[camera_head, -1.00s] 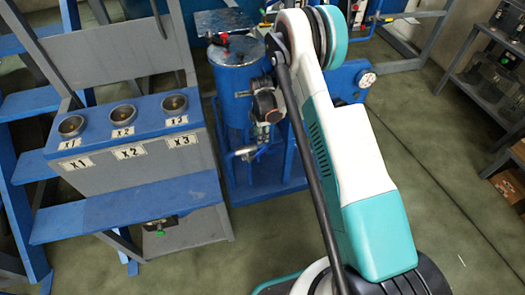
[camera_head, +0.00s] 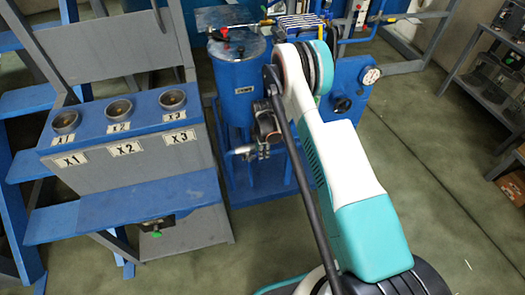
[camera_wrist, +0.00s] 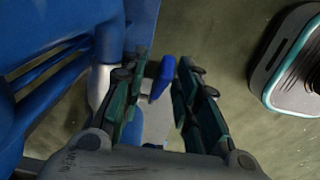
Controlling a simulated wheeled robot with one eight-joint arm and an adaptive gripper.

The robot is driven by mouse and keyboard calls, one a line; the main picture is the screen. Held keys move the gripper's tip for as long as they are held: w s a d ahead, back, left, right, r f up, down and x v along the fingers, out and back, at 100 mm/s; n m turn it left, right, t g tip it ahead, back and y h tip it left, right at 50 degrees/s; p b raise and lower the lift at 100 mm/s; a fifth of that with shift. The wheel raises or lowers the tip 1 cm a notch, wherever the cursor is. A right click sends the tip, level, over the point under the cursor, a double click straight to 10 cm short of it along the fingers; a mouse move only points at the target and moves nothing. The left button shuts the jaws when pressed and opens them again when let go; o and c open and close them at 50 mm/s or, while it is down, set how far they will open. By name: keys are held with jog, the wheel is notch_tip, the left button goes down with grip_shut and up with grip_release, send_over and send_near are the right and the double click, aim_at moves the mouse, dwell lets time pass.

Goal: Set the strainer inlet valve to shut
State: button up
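A blue lever-like handle (camera_wrist: 161,78) shows between the fingertips of my gripper (camera_wrist: 168,70) in the wrist view; it may be the strainer inlet valve's handle, but I cannot tell for sure. The gripper is open, with a finger on each side and a visible gap to the right finger. Contact with the left finger is unclear. In the head view, my gripper (camera_head: 266,124) is low beside a blue upright vessel (camera_head: 232,88) with metal pipe fittings (camera_head: 243,151) at its lower front. The valve there is too small and partly covered to read its setting.
A grey and blue rack (camera_head: 130,175) with several cups marked x1, x2, x3 stands left of the vessel. A red handle (camera_head: 219,34) is on the vessel's top. Blue equipment with a round gauge (camera_head: 370,75) stands right. Floor (camera_head: 460,190) at right is clear.

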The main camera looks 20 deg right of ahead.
jog(key=shift+c, duration=0.5)
grip_shut()
jog(key=shift+a+r, duration=0.1)
jog(key=shift+a, duration=0.05)
jog(key=shift+a+r+h, duration=0.5)
jog(key=shift+a+h, duration=0.15)
jog(key=shift+h, duration=0.55)
jog(key=shift+a+r+h, duration=0.3)
jog(key=shift+a+h, duration=0.2)
jog(key=shift+h, duration=0.35)
jog(key=shift+a+r+h, duration=0.25)
jog(key=shift+a+h, duration=0.25)
jog(key=shift+h, duration=0.35)
jog(key=shift+o, duration=0.5)
grip_release()
